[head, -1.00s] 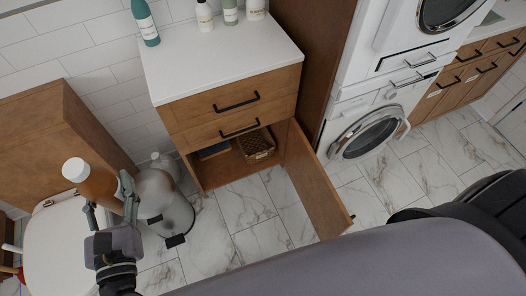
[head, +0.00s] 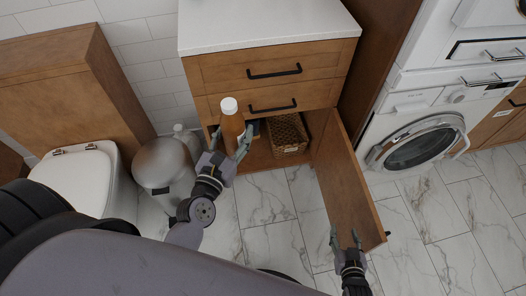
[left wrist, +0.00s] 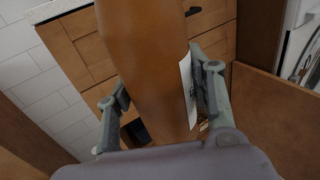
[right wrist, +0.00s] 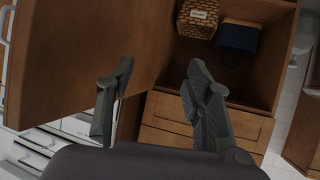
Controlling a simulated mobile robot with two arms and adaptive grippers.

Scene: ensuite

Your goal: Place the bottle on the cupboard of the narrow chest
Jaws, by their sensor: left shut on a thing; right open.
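The bottle (head: 232,124) is orange-brown with a white cap. My left gripper (head: 228,152) is shut around it and holds it upright in front of the chest's open cupboard. The bottle also fills the middle of the left wrist view (left wrist: 150,60). The narrow chest (head: 270,72) has a white top, two drawers with black handles, and an open cupboard below. Its door (head: 348,180) is swung out to the right. My right gripper (head: 347,240) is open near the door's outer lower end; the right wrist view shows nothing between its fingers (right wrist: 155,95).
A wicker basket (head: 286,136) stands inside the cupboard, and a dark blue box (right wrist: 238,36) is beside it. A metal bin (head: 163,165) and a toilet (head: 80,180) are to the left. A washing machine (head: 415,145) stands to the right. Marble floor is clear in front.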

